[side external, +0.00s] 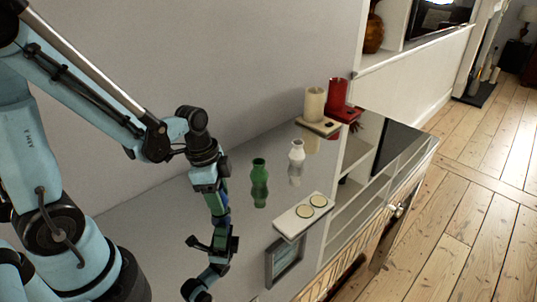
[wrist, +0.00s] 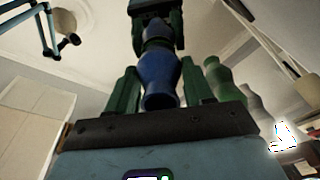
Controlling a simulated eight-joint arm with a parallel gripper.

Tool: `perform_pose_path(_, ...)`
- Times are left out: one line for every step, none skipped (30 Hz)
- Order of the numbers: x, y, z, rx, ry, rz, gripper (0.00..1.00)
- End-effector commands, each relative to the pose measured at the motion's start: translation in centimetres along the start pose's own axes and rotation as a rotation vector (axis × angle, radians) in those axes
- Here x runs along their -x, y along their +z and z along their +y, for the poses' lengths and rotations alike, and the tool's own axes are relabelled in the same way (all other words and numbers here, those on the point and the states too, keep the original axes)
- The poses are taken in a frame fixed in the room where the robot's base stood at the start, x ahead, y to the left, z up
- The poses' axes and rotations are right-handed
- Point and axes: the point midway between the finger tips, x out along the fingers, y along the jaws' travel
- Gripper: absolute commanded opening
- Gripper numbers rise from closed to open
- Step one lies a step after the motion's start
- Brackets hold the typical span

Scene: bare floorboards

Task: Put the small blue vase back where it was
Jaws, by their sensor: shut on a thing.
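The small blue vase (wrist: 160,80) is upright between the two green fingers of my gripper (wrist: 160,88) in the wrist view. My gripper is shut on it. In the side external view my gripper (side external: 218,208) hangs low over the glossy grey cabinet top (side external: 215,222), left of the green vase. Only a dark blue bit of the vase (side external: 224,193) shows there, mostly hidden by the fingers. A mirrored image of the gripper appears below it. I cannot tell whether the vase touches the top.
A green vase (side external: 259,172) stands just right of my gripper, and a white vase (side external: 297,152) beyond it. Cream (side external: 314,104) and red (side external: 338,93) candles are farther back.

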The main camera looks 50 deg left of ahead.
Motion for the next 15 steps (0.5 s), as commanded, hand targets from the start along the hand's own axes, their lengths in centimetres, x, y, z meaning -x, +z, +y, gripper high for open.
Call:
perform_pose_path(-0.02,0.0,0.0,0.0,0.0,0.0,0.15)
perform_pose_path(-0.07,0.01,0.0,0.0,0.0,0.0,0.15)
perform_pose_path(-0.18,0.02,-0.01,0.0,0.0,0.0,0.15)
perform_pose_path(-0.26,0.02,-0.02,0.0,0.0,0.0,0.15)
perform_pose_path(-0.34,0.03,-0.03,0.0,0.0,0.0,0.15)
perform_pose_path(-0.3,0.02,-0.03,0.0,0.0,0.0,0.58)
perform_pose_path(-0.29,0.02,-0.03,0.0,0.0,0.0,0.62)
perform_pose_path(-0.29,0.03,-0.02,0.0,0.0,0.0,0.67)
perform_pose_path(-0.29,0.03,-0.02,0.0,0.0,0.0,0.73)
perform_pose_path(-0.29,0.03,-0.02,0.0,0.0,0.0,0.77)
perform_pose_path(-0.28,0.03,-0.02,0.0,0.0,0.0,0.77)
perform_pose_path(-0.28,0.03,-0.02,0.0,0.0,0.0,0.77)
perform_pose_path(-0.28,0.03,-0.02,0.0,0.0,0.0,0.77)
perform_pose_path(-0.28,0.03,-0.01,0.0,0.0,0.0,0.77)
perform_pose_path(-0.28,0.03,-0.01,0.0,0.0,0.0,0.77)
